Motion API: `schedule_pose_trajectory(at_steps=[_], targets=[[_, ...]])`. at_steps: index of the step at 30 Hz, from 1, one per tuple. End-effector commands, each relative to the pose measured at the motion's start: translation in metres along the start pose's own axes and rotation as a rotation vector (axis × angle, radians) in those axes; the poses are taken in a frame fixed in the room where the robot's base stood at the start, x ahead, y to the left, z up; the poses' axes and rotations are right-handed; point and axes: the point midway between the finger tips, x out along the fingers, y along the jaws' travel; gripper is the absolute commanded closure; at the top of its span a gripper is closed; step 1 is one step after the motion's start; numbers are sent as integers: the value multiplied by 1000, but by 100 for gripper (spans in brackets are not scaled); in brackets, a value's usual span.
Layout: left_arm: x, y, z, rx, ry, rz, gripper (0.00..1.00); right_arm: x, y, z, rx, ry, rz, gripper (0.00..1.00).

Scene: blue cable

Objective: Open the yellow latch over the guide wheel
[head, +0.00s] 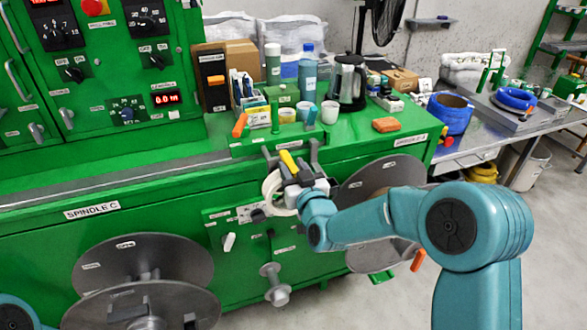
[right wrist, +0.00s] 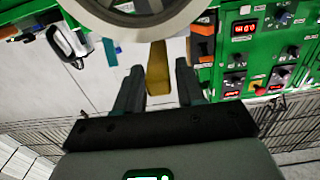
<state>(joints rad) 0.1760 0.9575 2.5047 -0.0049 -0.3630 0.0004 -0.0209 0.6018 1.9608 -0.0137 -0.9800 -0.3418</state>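The yellow latch (head: 288,161) sits over the white guide wheel (head: 273,189) on the front of the green machine. My right gripper (head: 291,173) is at the latch and hides part of it and of the wheel. In the right wrist view, my right gripper (right wrist: 158,88) is open, its two dark fingers apart. The yellow latch (right wrist: 157,68) shows between the fingers, with a gap on each side. The guide wheel (right wrist: 185,20) fills the top of that view. My left gripper is not in view.
Large grey reels (head: 145,262) stand at the machine's lower front. An orange-handled lever (head: 240,125) stands left of the latch. Cups, bottles and a kettle (head: 347,83) crowd the green top behind. A side table with blue cable coils (head: 449,113) is at right.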

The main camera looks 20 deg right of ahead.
Motion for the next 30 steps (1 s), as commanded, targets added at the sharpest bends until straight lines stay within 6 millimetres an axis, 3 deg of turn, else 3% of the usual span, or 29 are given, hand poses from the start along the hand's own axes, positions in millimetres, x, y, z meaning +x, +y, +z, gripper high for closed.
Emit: schedule_pose_trajectory(at_steps=[1,3,11,30], targets=[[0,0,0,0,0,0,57,0,0,0,0,0,0,80],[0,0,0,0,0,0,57,0,0,0,0,0,0,100],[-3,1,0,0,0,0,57,0,0,-2,-1,-11,0,100],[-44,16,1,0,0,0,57,4,2,-21,-1,-224,3,100]])
